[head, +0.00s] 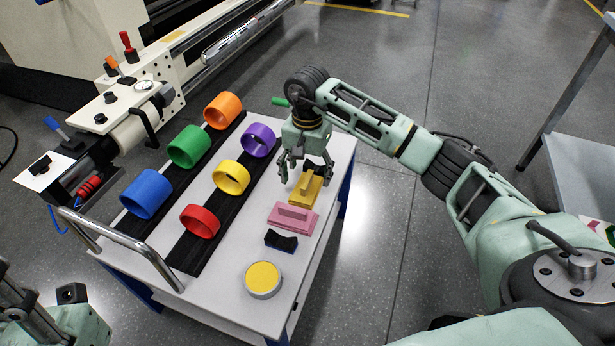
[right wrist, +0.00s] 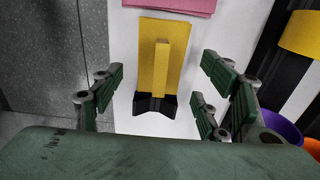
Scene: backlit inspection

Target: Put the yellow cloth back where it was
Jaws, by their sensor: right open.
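The yellow cloth (head: 307,192) lies flat near the right edge of the white cart top, with a raised yellow ridge along its middle. It also shows in the right wrist view (right wrist: 146,55), where a black notched piece (right wrist: 155,104) sits at the ridge's near end. My right gripper (head: 305,172) is open above the cloth. In the right wrist view its fingers stand on either side of the ridge with gaps, and nothing is held. I cannot tell the exact height of the fingertips.
Several coloured rings, such as the purple one (head: 258,140), stand on black rails to the left. A metal handle (head: 120,246) edges the cart.

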